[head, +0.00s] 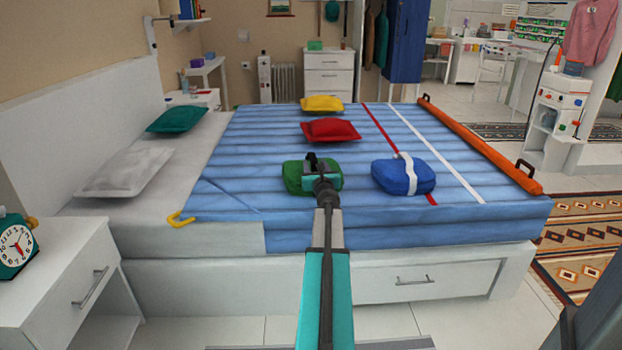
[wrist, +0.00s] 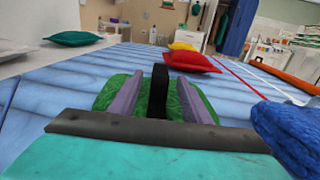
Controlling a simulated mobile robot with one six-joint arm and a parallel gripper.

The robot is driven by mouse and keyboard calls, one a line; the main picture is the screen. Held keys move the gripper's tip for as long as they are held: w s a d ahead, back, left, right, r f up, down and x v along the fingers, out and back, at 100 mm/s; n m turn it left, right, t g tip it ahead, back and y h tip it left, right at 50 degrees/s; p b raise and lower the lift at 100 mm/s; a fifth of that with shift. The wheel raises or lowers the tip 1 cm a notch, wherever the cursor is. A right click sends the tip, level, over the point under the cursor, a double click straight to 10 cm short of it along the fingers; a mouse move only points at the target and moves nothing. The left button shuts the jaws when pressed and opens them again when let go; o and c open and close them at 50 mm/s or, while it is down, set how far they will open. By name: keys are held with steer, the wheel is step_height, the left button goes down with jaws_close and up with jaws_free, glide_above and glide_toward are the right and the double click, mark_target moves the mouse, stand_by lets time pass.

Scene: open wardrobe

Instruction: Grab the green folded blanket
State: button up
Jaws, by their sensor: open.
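The green folded blanket (head: 294,178) lies on the blue striped bed cover, near the bed's front edge. My gripper (head: 316,170) is over it and hides its middle in the head view. In the wrist view the green blanket (wrist: 118,92) shows on both sides of my two grey fingers (wrist: 158,98). The fingers are open, with a black upright strap or handle (wrist: 159,88) of the blanket between them. I cannot tell whether either finger touches the strap.
A blue folded blanket (head: 395,180) with a white band lies to the right. A red pillow (head: 330,130) and a yellow pillow (head: 322,104) lie behind. A yellow hook (head: 180,219) is at the front left, and an orange roll (head: 480,145) runs along the right edge.

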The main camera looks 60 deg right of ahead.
steer(key=shift+x, duration=2.05)
steer(key=shift+f, duration=0.1)
steer(key=shift+c, duration=0.5)
jaws_close()
